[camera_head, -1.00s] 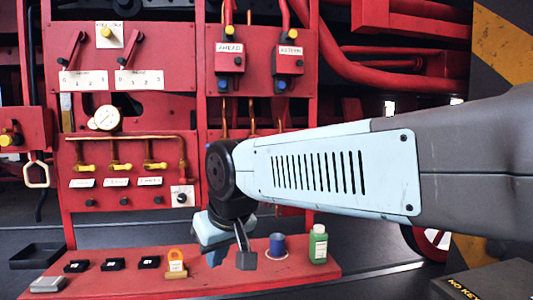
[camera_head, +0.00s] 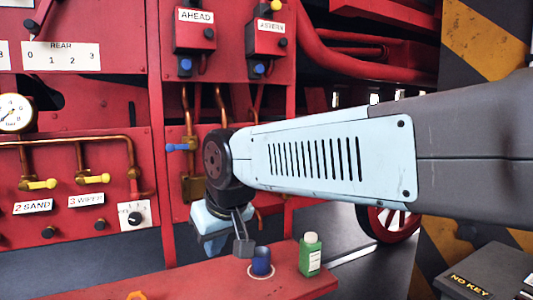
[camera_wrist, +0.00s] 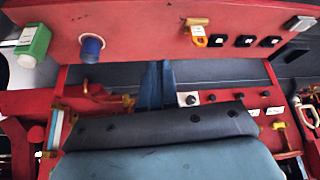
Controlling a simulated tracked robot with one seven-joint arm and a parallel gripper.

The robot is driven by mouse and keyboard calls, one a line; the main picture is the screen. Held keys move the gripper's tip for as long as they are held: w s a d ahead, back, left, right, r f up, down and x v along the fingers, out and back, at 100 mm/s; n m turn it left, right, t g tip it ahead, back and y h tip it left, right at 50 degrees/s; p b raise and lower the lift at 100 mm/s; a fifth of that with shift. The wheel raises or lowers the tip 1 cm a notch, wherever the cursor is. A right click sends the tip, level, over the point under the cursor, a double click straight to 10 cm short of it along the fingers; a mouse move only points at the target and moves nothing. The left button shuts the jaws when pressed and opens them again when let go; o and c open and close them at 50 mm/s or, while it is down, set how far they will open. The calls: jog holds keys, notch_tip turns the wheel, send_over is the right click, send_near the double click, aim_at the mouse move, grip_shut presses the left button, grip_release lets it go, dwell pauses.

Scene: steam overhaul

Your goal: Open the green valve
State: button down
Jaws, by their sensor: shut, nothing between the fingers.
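No green valve is recognisable in either view. My gripper (camera_head: 212,247) hangs low in the head view, behind and below my arm's elbow, in front of the red panels. In the wrist view its fingers (camera_wrist: 158,72) are together with nothing between them. A blue lever valve (camera_head: 178,147) sits on a copper pipe just left of my arm. Two valves with yellow handles, one (camera_head: 38,184) above the "2 SAND" label and one (camera_head: 93,179) above the "3 WIPER" label, are further left. My arm hides part of the panel behind it.
A red bench (camera_head: 200,278) runs along the bottom, carrying a blue cup-like piece (camera_head: 261,262) and a green bottle (camera_head: 311,256) close to my gripper. A pressure gauge (camera_head: 14,113) is at far left. A dark "NO KEY" box (camera_head: 490,272) stands at lower right.

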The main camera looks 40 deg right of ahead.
jog(key=w+a+f+m+g+y, duration=0.35)
jog(key=w+m+y, duration=0.25)
jog(key=m+y, duration=0.2)
jog(key=w+d+r+m+t+y, duration=0.45)
jog(key=w+d+m+t, duration=0.35)
jog(key=w, duration=0.3)
jog(key=w+d+m+t+h, duration=0.2)
jog(key=d+m+t, duration=0.3)
jog(key=d, duration=0.5)
jog(key=w+d+m+t+h, duration=0.2)
jog(key=d+m+t, duration=0.3)
jog(key=d, duration=0.6)
jog(key=s+d+f+m+t+h, duration=0.1)
jog(key=s+d+m+t+h, duration=0.1)
jog(key=d+m+h, duration=0.2)
jog(key=s+d+f+m+t+h, duration=0.1)
jog(key=s+d+m+t+h, duration=0.1)
jog(key=d+h, duration=0.5)
jog(key=s+d+m, duration=0.1)
jog(key=d+m, duration=0.1)
jog(key=d, duration=0.2)
jog(key=shift+s, duration=0.15)
